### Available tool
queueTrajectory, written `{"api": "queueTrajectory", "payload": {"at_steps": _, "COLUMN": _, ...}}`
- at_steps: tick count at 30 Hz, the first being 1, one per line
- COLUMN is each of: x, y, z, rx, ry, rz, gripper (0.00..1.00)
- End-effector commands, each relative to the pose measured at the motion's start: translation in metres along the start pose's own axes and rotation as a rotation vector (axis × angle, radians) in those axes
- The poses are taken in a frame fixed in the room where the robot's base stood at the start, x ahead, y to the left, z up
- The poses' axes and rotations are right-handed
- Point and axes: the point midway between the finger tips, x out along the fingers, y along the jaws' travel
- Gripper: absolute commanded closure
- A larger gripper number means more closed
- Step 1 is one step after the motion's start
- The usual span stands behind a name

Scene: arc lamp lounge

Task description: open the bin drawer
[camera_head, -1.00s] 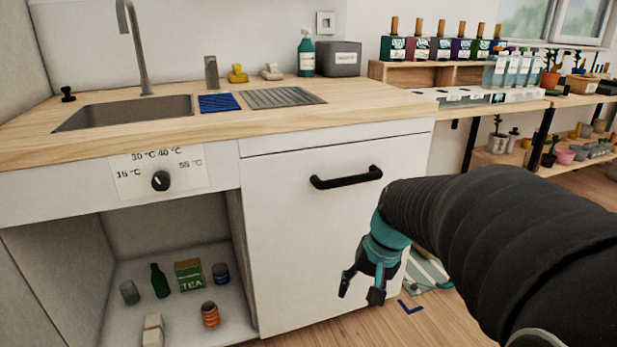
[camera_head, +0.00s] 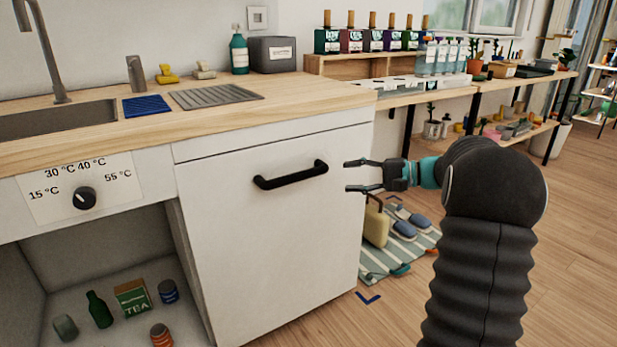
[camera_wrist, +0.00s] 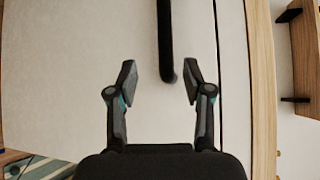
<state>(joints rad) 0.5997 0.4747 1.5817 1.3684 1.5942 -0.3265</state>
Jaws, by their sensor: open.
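The bin drawer (camera_head: 265,235) is a tall white front under the wooden counter, and it is shut flush. Its black bar handle (camera_head: 290,175) runs across near the top. My gripper (camera_head: 346,175) is open and empty to the right of the handle, its fingers pointing left toward it. In the wrist view the handle (camera_wrist: 166,40) comes down from the top edge, with its end just ahead of and between the two fingertips (camera_wrist: 159,80). The handle looks apart from both fingers.
The counter (camera_head: 200,120) overhangs the drawer, with a sink (camera_head: 60,118) at left. An open shelf space with a tea box (camera_head: 132,297) is left of the drawer. A striped mat with slippers (camera_head: 400,245) lies at right. Wooden floor is free in front.

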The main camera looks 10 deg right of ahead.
Motion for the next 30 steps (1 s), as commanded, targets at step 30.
{"api": "queueTrajectory", "payload": {"at_steps": 30, "x": 0.131, "y": -0.008, "z": 0.011, "rx": -0.035, "ry": -0.026, "rz": -0.026, "gripper": 0.49}}
